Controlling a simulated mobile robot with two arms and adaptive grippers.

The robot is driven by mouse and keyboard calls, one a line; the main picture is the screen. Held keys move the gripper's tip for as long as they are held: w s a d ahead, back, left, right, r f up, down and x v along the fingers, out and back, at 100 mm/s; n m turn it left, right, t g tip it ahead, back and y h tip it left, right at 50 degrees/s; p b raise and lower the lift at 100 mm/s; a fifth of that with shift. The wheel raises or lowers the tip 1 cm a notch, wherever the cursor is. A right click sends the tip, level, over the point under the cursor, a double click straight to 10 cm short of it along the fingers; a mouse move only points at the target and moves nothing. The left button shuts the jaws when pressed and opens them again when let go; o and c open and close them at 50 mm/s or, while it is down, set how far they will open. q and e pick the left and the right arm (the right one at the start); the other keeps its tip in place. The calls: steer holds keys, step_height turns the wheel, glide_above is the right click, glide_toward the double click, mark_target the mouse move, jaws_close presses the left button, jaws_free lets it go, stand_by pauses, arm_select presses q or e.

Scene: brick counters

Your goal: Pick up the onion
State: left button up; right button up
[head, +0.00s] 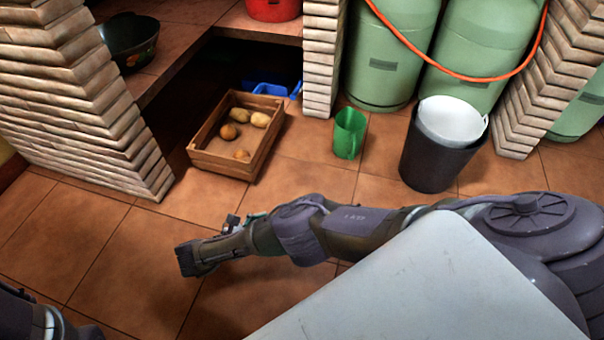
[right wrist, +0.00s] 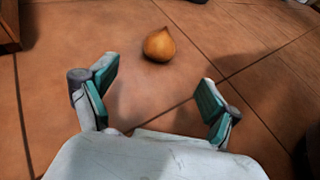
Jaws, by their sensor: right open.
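The onion (right wrist: 159,45), round and golden-brown with a pointed top, sits alone on the tiled floor in the right wrist view. It is ahead of my right gripper (right wrist: 158,88), slightly left of centre and beyond the fingertips, not touched. The right gripper's teal-padded fingers are spread wide with nothing between them. In the head view my right arm reaches left low over the floor, ending at the right gripper (head: 190,258). I cannot make out the onion in the head view. My left gripper does not show.
A wooden crate (head: 213,168) with several potato-like items stands by the brick counter. A green jug (head: 349,134) and dark bin (head: 424,160) stand right of it, before green gas cylinders (head: 384,60). Brick pillars flank the alcove. Floor at the left front is clear.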

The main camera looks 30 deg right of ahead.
steer(key=b+x, duration=0.1)
steer(key=x, duration=0.5)
steer(key=shift+s+d+f, duration=0.1)
steer(key=shift+d+f, duration=0.05)
steer(key=shift+f, duration=0.1)
steer(key=b+x, duration=0.2)
steer(key=f+b+x, duration=0.1)
steer(key=b+x, duration=0.1)
steer(key=shift+d+f, duration=0.1)
steer(key=shift+d, duration=0.35)
steer(key=c, duration=1.2)
